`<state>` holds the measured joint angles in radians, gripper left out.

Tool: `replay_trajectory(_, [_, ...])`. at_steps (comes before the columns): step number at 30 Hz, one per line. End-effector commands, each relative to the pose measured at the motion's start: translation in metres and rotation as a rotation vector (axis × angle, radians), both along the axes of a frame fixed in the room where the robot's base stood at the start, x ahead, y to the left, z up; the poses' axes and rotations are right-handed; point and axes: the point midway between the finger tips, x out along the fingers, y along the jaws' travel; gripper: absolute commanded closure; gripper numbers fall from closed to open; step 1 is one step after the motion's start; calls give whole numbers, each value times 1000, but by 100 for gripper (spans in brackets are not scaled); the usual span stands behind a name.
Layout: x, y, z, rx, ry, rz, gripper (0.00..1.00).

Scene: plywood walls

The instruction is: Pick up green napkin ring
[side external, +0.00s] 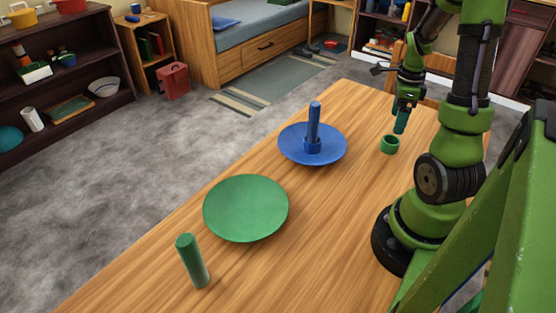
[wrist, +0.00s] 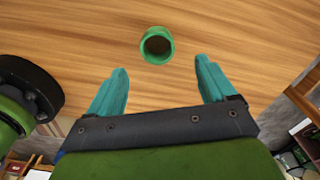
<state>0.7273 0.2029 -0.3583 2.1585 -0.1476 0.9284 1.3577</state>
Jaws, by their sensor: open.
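The green napkin ring (side external: 390,145) stands on the wooden table near its right side, close to my arm's base. In the wrist view the ring (wrist: 157,46) shows its round opening, beyond and between my two teal fingertips. My gripper (side external: 401,122) is above the table, just above and beside the ring in the side view. In the wrist view my gripper (wrist: 161,78) is open, with its fingers wide apart and nothing between them. The ring appears apart from both fingers.
On the table (side external: 330,225) are a blue plate (side external: 290,147) with a blue upright post and ring (side external: 314,120) on it, a green plate (side external: 246,207) and a green cylinder (side external: 192,262). The wood around the napkin ring is clear.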

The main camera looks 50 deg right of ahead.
Motion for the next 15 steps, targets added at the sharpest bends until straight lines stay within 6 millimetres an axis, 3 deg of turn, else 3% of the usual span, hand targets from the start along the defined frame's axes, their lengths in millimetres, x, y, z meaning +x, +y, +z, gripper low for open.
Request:
replay_trajectory(3, [0,0,-20,4,2,-1,16])
replay_trajectory(11, [0,1,-39,2,1,1,16])
replay_trajectory(15, [-1,5,-61,5,2,0,16])
